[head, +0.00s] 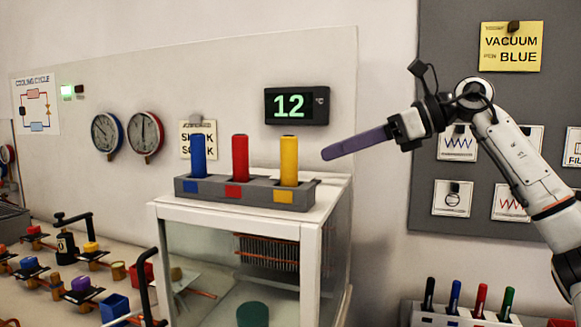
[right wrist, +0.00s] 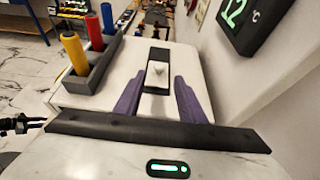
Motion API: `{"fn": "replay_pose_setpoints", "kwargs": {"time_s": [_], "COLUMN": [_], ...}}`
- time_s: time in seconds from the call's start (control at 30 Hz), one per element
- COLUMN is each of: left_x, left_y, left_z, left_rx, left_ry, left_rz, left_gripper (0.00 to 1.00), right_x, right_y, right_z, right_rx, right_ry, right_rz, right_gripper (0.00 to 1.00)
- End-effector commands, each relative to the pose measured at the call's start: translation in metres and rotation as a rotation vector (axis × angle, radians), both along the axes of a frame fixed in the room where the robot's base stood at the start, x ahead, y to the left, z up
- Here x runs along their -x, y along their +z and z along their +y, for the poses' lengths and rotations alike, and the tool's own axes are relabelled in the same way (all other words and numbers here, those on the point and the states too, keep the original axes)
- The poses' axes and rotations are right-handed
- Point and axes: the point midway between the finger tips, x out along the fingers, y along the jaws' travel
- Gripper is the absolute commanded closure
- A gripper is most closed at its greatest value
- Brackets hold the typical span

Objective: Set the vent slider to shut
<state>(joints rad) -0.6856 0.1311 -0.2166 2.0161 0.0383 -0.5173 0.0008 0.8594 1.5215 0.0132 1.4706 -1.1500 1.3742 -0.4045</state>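The vent slider (right wrist: 158,76) seems to be the small part with a pale face and dark ends on top of the white cabinet (right wrist: 214,92). It shows in the right wrist view; which end means shut cannot be read. In the head view it is not clearly visible on the cabinet top. My right gripper (right wrist: 160,98) is open, with its two purple fingers apart on either side of the slider and nothing held. In the head view this gripper (head: 325,153) points left above the cabinet's right edge. My left gripper is not in view.
A grey rack (head: 235,192) with blue, red and yellow cylinders stands on the cabinet top. A display (head: 297,105) reading 12 hangs on the wall close behind. Two round gauges (head: 146,134) are on the wall further left. Marker pens (head: 480,300) stand at lower right.

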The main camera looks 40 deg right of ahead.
Motion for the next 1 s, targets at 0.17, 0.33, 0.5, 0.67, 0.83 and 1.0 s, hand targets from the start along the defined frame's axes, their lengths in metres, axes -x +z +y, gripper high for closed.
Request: {"fn": "replay_pose_setpoints", "kwargs": {"time_s": [0.17,0.33,0.5,0.67,0.83,1.0], "left_x": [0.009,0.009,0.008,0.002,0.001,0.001], "left_y": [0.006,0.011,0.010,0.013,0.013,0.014], "left_z": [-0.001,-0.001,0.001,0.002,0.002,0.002], "left_rx": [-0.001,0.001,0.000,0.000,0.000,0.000], "left_ry": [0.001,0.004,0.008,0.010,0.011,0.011], "left_rz": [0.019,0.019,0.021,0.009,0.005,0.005], "left_gripper": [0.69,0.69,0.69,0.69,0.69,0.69], "right_x": [-0.029,-0.052,-0.066,-0.070,-0.070,-0.070], "right_y": [-0.011,-0.022,-0.029,-0.032,-0.033,-0.033], "right_z": [0.017,0.029,0.035,0.037,0.037,0.037], "right_rx": [-0.002,-0.004,-0.002,-0.002,-0.002,-0.002], "right_ry": [0.006,0.006,0.002,0.002,0.002,0.002], "right_rz": [0.002,0.001,0.000,0.000,0.000,0.000], "right_gripper": [0.63,0.63,0.63,0.63,0.63,0.89]}}
